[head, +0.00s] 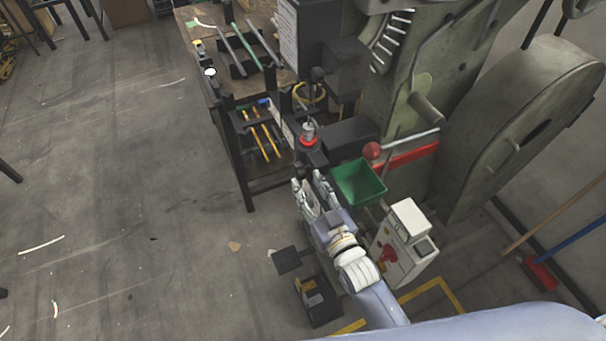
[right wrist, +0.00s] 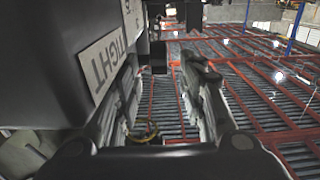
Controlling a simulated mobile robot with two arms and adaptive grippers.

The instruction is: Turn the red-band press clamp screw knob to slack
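The large grey-green press with a red band (head: 408,157) stands right of centre in the head view. My right gripper (head: 314,187) is in front of it, left of its green bin (head: 358,183) and below a small red-collared part (head: 308,138). In the right wrist view the two fingers of this gripper (right wrist: 165,90) are apart, with nothing held between them. A white label reading TIGHT (right wrist: 103,62) is on a dark block close beside the left finger. I cannot clearly make out the clamp screw knob in either view. My left gripper is out of view.
A workbench (head: 215,60) with rods and tools stands behind and left. A white control box with a red knob (head: 388,253) is right of my right forearm. A red-headed broom (head: 540,272) leans at the right. The floor at left is mostly clear.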

